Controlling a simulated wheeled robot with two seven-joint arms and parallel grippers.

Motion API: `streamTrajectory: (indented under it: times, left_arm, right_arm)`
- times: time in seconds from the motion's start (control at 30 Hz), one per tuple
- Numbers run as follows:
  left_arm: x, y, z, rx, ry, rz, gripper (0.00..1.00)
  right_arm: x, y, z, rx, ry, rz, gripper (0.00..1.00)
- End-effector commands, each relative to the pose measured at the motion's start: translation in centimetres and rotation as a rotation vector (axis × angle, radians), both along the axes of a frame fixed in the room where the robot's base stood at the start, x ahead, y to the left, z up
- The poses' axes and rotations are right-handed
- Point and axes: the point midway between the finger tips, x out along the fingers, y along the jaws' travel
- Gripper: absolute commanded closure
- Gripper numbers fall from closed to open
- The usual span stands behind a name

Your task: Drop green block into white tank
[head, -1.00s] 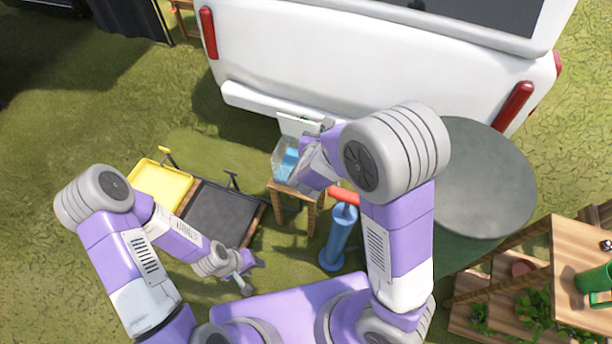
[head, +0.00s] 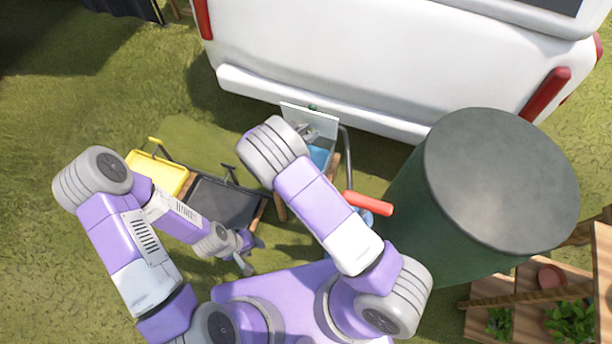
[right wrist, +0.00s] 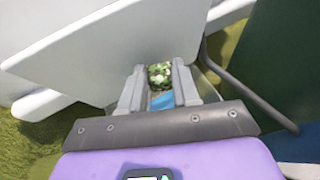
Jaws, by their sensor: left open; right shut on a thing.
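The green block (right wrist: 159,76), mottled green and white, sits between the fingertips of my right gripper (right wrist: 158,84) in the right wrist view. A small green spot (head: 312,107) shows near that gripper in the head view. The white tank, with a pale upright panel (head: 322,124) and blue inside (head: 319,157), stands on a wooden stand. My right gripper (head: 308,133) is over or at it; my arm hides part of both. Blue also shows below the block in the wrist view (right wrist: 162,102). My left gripper (head: 250,254) is open and empty, low at left.
A white vehicle (head: 400,75) stands close behind the tank. A large dark green drum (head: 500,180) stands at right. A red handle (head: 368,204) is near my right arm. Yellow (head: 160,172) and black (head: 225,203) trays lie at left. Plants (head: 570,320) are at lower right.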

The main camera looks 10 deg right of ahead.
Motion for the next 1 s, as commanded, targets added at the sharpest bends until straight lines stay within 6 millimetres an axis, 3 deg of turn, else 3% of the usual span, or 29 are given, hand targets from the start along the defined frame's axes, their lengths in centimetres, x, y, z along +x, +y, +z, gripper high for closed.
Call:
streamTrajectory:
  times: [0.43,0.8,0.83,1.0]
  left_arm:
    - [0.0,0.0,-3.9,0.0,0.0,0.0,0.57]
    - [0.0,0.0,-4.2,0.0,0.0,0.0,0.57]
    - [0.0,0.0,-4.2,0.0,0.0,0.0,0.57]
    - [0.0,0.0,-4.2,0.0,0.0,0.0,0.57]
  right_arm:
    - [0.0,0.0,-5.0,0.0,0.0,0.002,0.98]
    - [0.0,0.0,-5.4,0.0,-0.001,0.002,0.98]
    - [0.0,0.0,-5.4,0.0,-0.001,0.002,0.65]
    - [0.0,0.0,-5.4,0.0,-0.001,0.002,0.4]
